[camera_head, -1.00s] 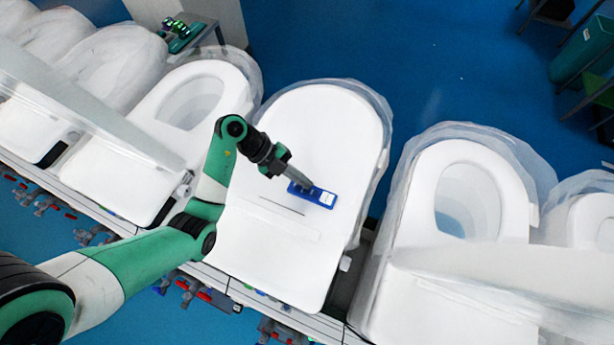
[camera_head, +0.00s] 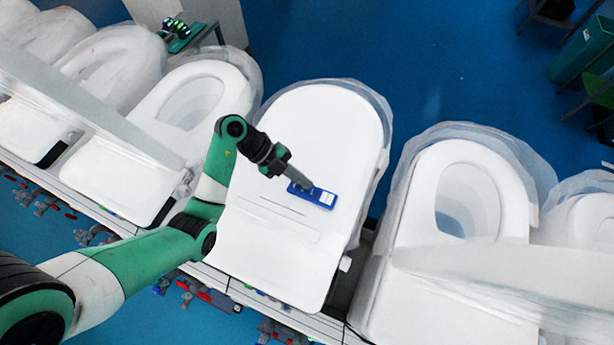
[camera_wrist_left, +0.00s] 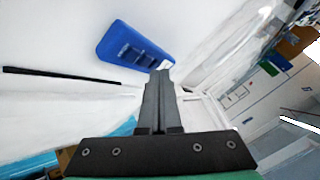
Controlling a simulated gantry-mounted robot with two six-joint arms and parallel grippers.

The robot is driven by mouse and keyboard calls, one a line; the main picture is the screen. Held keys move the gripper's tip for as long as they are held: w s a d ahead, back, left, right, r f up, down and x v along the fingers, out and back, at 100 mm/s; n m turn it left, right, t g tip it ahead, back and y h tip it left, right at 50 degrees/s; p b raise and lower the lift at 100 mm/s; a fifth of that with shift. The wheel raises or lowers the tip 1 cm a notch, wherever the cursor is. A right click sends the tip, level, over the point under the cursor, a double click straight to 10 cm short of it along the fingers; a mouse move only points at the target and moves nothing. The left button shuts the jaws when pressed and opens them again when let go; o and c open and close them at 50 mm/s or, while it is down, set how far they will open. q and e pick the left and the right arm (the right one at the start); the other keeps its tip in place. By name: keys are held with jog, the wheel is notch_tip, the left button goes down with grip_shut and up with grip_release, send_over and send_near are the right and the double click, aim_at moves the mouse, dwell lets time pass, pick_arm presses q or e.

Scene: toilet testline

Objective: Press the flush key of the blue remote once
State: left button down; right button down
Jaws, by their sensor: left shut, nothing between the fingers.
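The blue remote (camera_head: 313,195) lies flat on the white closed lid (camera_head: 325,125) of the middle toilet. It also shows in the left wrist view (camera_wrist_left: 128,50), where its dark keys face up and its near right end is close to the fingertips. My left gripper (camera_head: 304,184) is shut and empty, its tips at the left part of the remote in the head view. In the wrist view the shut fingers (camera_wrist_left: 162,76) overlap the remote's lower right end. I cannot tell whether the tips touch a key. My right gripper is not in view.
Toilets with open seats (camera_head: 470,200) stand to the right and left (camera_head: 193,98), wrapped in clear plastic. A thin dark slot (camera_head: 284,206) crosses the lid in front of the remote. The rest of the lid around the remote is clear.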

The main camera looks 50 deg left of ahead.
pick_arm(q)
jog(key=shift+f, duration=0.1)
jog(key=shift+f, duration=0.3)
jog(key=shift+f, duration=0.45)
dwell(0.5)
jog(key=shift+r+p, duration=0.9)
jog(key=shift+p, duration=0.45)
notch_tip(320, 180, up, 5)
jog(key=p, duration=0.6)
